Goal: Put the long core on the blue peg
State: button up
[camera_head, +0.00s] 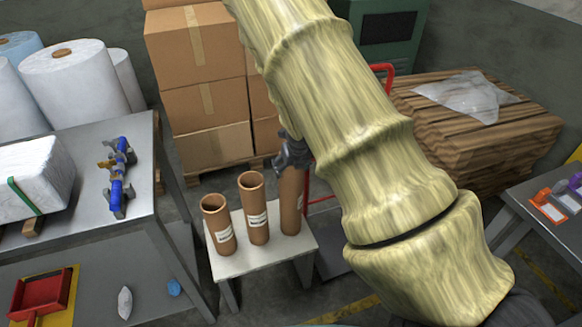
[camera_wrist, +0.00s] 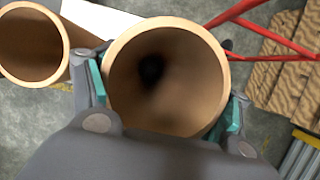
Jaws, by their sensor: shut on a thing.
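Two shorter cores, one in the middle (camera_head: 254,215) and one at left (camera_head: 218,230), stand close beside it. A red frame (camera_wrist: 245,22) is near on the right. A bench (camera_head: 70,235) stands left, a table (camera_head: 520,215) right, cartons (camera_head: 205,95) behind.

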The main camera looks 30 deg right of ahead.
jog(key=o, duration=1.5)
jog(key=v, duration=1.2)
jog(key=s+a+f+m+g+y, duration=0.1)
jog(key=s+a+f+m, duration=0.5)
jog(key=f+m, duration=0.25)
jog(key=s+a+f+m+g+y, duration=0.1)
jog(key=s+a+f+m, duration=0.55)
jog(key=f, duration=0.35)
jog(key=s+a+f+m, duration=0.2)
jog(key=s+f+m, duration=0.1)
jog(key=s+m, duration=0.3)
jog(key=s+a+f+m+g, duration=0.1)
jog(key=s+f+m, duration=0.3)
jog(key=s, duration=0.5)
jog(key=s+a+f+m+g+h, duration=0.1)
jog(key=s+a+f+m, duration=0.2)
jog(key=s+m, duration=0.4)
jog(key=shift+s+a+f+m, duration=0.2)
jog(key=shift+a+f+m, duration=0.3)
jog(key=shift+m, duration=0.4)
